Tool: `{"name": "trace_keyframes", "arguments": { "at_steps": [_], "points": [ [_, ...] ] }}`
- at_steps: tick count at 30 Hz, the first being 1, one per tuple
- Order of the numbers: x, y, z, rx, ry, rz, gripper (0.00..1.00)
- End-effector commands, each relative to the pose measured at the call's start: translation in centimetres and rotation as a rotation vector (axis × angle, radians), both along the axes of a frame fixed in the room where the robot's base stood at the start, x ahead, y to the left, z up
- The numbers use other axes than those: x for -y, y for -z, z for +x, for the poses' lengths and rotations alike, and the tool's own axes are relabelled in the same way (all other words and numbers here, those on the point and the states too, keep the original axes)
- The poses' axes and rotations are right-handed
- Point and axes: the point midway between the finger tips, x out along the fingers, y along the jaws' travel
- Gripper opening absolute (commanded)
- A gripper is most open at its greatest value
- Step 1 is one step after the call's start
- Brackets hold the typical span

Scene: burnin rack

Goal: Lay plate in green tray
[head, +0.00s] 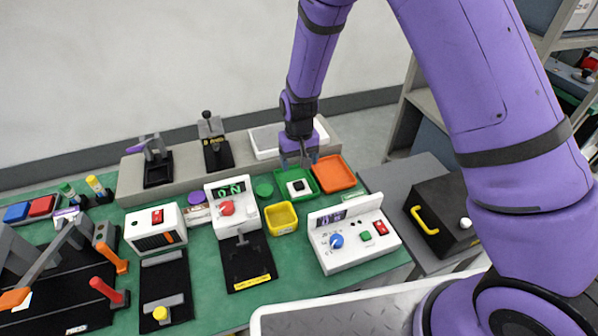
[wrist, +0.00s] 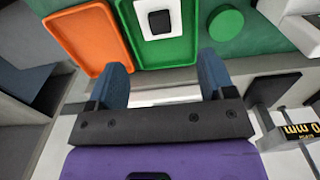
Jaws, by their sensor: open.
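The green tray (head: 312,191) sits on the green bench mat, left of an orange tray. A white square plate with a black centre (head: 299,187) lies flat inside the green tray. In the wrist view the plate (wrist: 159,30) and the green tray (wrist: 175,52) are at the top, partly cut off by the frame edge. My gripper (head: 303,161) is above the back edge of the trays, pointing down. In the wrist view its two blue fingers (wrist: 160,80) are spread wide with nothing between them, apart from the plate.
The orange tray (head: 335,173) adjoins the green tray. A yellow tray (head: 281,218), a green round disc (head: 263,188) and a white console with a blue knob (head: 353,235) stand nearby. A raised grey ledge (head: 190,165) behind carries a white tray (head: 264,141) and fixtures.

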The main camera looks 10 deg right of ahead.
Motion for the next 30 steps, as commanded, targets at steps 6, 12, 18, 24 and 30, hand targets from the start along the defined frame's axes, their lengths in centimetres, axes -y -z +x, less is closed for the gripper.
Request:
{"name": "trace_keyframes", "arguments": {
  "at_steps": [6,12,18,24,30],
  "points": [
    [0.0,-1.5,0.0,0.000,-0.001,0.000,0.76],
    [0.0,-1.7,0.0,0.000,0.000,0.000,0.76],
    [1.2,-5.1,0.0,0.019,0.015,0.020,0.76],
    [3.8,-12.0,-0.8,0.063,0.038,0.058,0.76],
    [6.8,-18.4,-2.7,0.110,0.061,0.088,0.76]
  ]
}}
